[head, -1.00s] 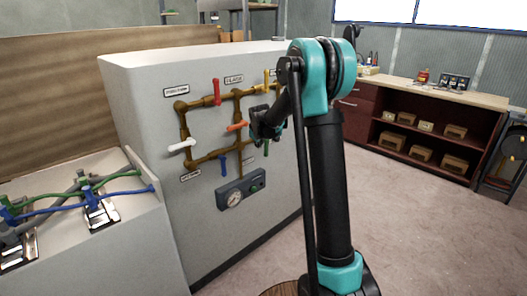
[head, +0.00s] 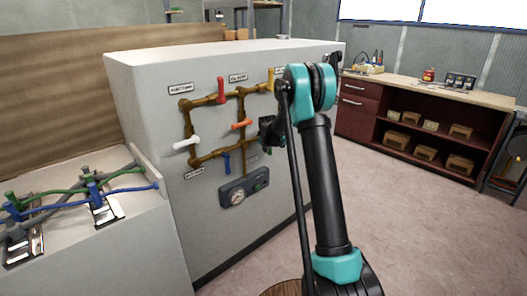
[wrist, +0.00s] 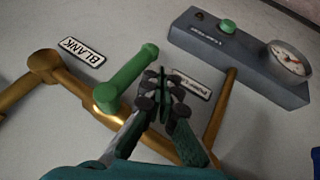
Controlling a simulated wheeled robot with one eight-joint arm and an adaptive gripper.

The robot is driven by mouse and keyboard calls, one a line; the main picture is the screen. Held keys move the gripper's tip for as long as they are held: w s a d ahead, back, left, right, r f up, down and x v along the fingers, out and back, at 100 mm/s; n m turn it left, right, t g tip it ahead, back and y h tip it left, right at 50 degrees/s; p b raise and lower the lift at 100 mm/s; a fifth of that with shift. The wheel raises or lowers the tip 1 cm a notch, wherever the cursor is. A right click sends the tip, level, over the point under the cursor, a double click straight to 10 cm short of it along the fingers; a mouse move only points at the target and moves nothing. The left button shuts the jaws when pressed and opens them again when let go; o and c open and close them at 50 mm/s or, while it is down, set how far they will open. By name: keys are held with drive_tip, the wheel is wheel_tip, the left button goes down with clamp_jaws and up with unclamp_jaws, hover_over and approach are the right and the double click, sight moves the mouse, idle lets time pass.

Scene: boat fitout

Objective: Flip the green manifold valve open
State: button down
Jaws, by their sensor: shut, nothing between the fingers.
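The green valve handle (wrist: 127,76) shows in the wrist view, sticking out crosswise from a brass pipe (wrist: 80,93). Its round pivot end is at the pipe and its free end points up and right. My gripper (wrist: 166,84) is shut and empty, with its fingertips just right of the handle. I cannot tell whether they touch it. In the head view my gripper (head: 268,132) is at the right part of the brass manifold (head: 188,125), and the green handle is hidden there.
Nearby handles are red (head: 221,90), orange (head: 241,124), yellow (head: 270,80), white (head: 187,144) and blue (head: 227,163). A gauge box (head: 243,187) sits below on the grey cabinet (head: 150,85); it also shows in the wrist view (wrist: 240,58). Open floor (head: 400,220) lies to the right.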

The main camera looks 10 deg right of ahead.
drive_tip(key=shift+w+d, duration=0.3)
drive_tip(key=shift+w+d+f+t+h, duration=0.2)
drive_tip(key=shift+d+t+h, duration=0.05)
drive_tip(key=shift+t+h, duration=0.3)
idle(0.6)
drive_tip(key=w+d+n+t+h, duration=0.3)
drive_tip(key=d+n+t+h, duration=0.1)
drive_tip(key=t+h, duration=0.3)
drive_tip(key=shift+w+d+r+n+t, duration=0.25)
drive_tip(key=shift+d+n+t, duration=0.2)
drive_tip(key=shift+t, duration=0.3)
drive_tip(key=shift+w+d+r, duration=0.15)
drive_tip(key=shift+d, duration=0.05)
idle(0.8)
idle(0.4)
